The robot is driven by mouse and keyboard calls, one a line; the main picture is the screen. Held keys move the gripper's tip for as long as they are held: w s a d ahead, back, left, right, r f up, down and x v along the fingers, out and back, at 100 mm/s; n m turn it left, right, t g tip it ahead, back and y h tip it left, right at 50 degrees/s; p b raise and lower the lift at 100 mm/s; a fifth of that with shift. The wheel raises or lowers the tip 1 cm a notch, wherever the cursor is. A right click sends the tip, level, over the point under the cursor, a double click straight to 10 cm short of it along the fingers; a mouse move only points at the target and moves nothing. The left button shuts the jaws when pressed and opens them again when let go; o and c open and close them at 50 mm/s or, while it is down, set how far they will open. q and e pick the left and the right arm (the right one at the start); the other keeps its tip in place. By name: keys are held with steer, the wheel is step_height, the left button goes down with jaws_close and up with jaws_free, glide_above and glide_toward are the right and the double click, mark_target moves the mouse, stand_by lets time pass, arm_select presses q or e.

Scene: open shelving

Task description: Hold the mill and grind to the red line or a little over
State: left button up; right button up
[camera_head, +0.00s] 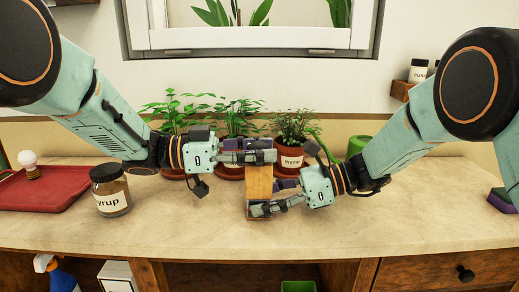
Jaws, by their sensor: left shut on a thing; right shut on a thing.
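The mill (259,182) stands upright at the middle of the counter, with its wooden body showing between my two grippers. My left gripper (262,157) comes in from the left and is shut at the mill's top, covering it. My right gripper (268,203) comes in from the right, lower down, and is shut around the mill's lower part. The lower part is mostly hidden by the fingers. I cannot make out a red line or any ground contents.
A syrup jar (111,192) stands left of the mill, beside a red tray (60,192) holding a small white-topped object (29,163). Potted herbs (291,135) stand close behind the grippers. The counter front (190,232) is clear. A purple-green sponge (503,200) lies far right.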

arm_select(q)
steer(key=shift+m+g, duration=0.3)
steer(key=shift+g, duration=0.1)
steer(key=o, duration=1.2)
steer(key=shift+a, duration=0.1)
steer(key=a, duration=1.2)
steer(key=shift+s, duration=0.2)
